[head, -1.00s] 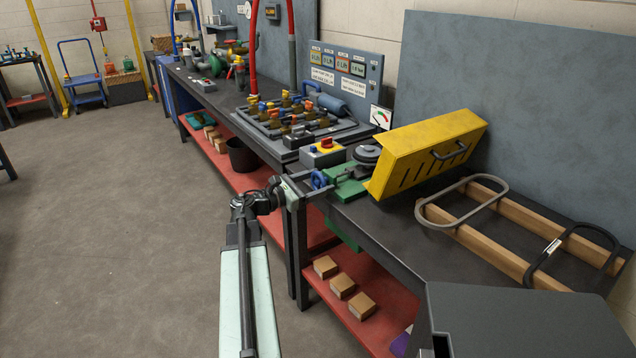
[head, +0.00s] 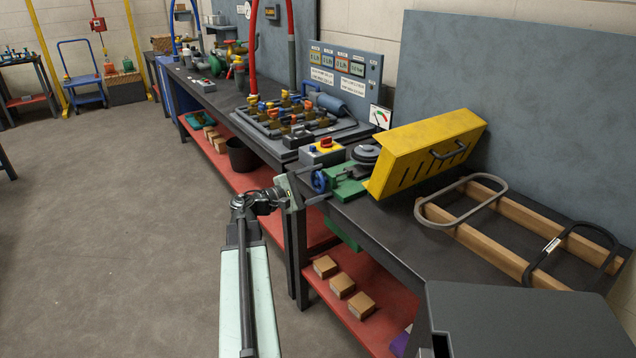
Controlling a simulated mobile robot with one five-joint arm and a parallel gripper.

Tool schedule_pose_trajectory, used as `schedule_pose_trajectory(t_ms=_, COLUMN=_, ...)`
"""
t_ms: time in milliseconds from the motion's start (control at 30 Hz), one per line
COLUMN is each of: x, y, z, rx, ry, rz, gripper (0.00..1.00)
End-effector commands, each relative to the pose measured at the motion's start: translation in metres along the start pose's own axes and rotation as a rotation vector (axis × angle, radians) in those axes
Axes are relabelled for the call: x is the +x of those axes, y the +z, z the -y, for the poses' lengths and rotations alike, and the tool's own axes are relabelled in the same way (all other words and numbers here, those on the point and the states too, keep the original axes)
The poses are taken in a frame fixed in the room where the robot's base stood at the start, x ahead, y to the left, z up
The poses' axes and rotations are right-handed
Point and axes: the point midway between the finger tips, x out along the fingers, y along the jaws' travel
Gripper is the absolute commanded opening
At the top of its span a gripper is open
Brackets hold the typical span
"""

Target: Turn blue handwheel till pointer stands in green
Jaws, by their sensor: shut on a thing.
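The blue handwheel (head: 320,181) sits at the front left of a green machine base (head: 347,190), at the bench's front edge. My gripper (head: 316,184) reaches it from the left, with one finger above and one below, and is shut on the handwheel. The fingertips are small here and their exact contact is hard to see. A white gauge (head: 381,117) with green and red marks stands behind the yellow guard; its pointer is too small to read for certain.
The yellow slotted guard (head: 425,155) stands tilted right of the wheel. A grey box with a red-and-yellow switch (head: 326,146) stands behind it. Wooden bars with looped handles (head: 515,235) lie at the right. The floor at left is clear.

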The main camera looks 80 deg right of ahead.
Motion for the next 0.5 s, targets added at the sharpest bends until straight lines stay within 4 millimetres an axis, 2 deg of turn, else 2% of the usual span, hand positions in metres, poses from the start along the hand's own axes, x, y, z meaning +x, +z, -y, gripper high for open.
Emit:
schedule_pose_trajectory(t_ms=200, x=-0.0021, y=-0.0060, z=0.0002, rx=0.077, ry=-0.002, rz=-0.017, gripper=0.29)
schedule_pose_trajectory(t_ms=500, x=-0.0027, y=-0.0077, z=-0.0007, rx=0.087, ry=0.000, rz=-0.019, gripper=0.29)
